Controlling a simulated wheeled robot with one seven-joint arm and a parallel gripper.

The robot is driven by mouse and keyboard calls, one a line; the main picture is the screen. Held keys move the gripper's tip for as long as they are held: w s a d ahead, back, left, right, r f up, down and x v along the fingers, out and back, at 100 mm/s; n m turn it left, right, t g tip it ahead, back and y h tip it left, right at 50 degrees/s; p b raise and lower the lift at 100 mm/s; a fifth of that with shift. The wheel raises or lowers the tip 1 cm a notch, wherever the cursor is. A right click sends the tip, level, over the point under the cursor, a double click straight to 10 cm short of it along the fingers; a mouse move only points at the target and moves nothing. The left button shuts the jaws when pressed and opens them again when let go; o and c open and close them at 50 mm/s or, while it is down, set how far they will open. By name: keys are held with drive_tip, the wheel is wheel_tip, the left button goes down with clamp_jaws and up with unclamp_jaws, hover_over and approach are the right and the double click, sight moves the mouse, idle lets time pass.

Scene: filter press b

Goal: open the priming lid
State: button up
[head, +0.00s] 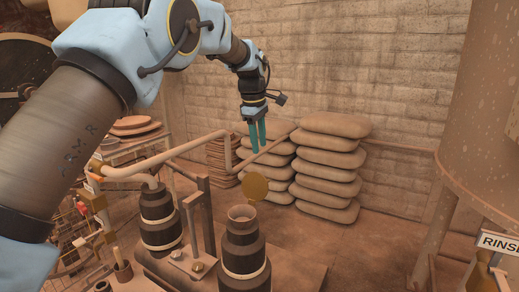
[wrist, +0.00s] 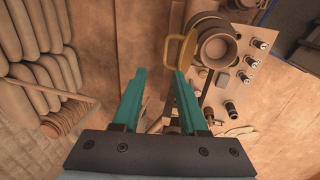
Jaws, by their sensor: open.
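The priming lid (head: 256,185) is a round brass-coloured disc. It stands raised at the rim of the right-hand dark pump body, and the round mouth (head: 242,212) below it is uncovered. In the wrist view the lid (wrist: 172,50) shows as a yellowish rounded piece just beyond my fingertips, beside the open round mouth (wrist: 216,48). My gripper (head: 257,146) points down above the lid, with its teal fingers apart and nothing between them. The fingers also show open in the wrist view (wrist: 160,75). They look clear of the lid.
A second dark pump body (head: 160,218) stands to the left, with a tan pipe (head: 165,158) running over it. A dark upright post (head: 208,215) stands between the two bodies. Stacked sacks (head: 330,165) lie by the wall behind. A large tank (head: 480,110) is at the right.

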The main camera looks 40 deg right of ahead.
sight(258, 186)
drive_tip(key=shift+c, duration=0.3)
drive_tip(key=shift+c, duration=0.8)
drive_tip(key=shift+d+f+m, duration=0.2)
drive_tip(key=shift+m, duration=0.3)
drive_tip(key=shift+c, duration=0.7)
drive_tip(key=m, duration=0.2)
drive_tip(key=d+m, duration=0.1)
drive_tip(key=shift+f+m, duration=0.4)
drive_tip(key=c, duration=0.3)
drive_tip(key=m, duration=0.2)
drive_tip(key=d+f+m, duration=0.1)
drive_tip(key=m, duration=0.3)
drive_tip(key=shift+d+f+m+b, duration=0.2)
drive_tip(key=shift+d+m+b, duration=0.15)
drive_tip(key=shift+d+m, duration=0.05)
clamp_jaws()
wheel_tip(258, 186, down, 9)
drive_tip(key=m+p, duration=0.5)
drive_tip(key=m, duration=0.1)
drive_tip(key=shift+s+a, duration=0.15)
drive_tip(key=shift+s, duration=0.05)
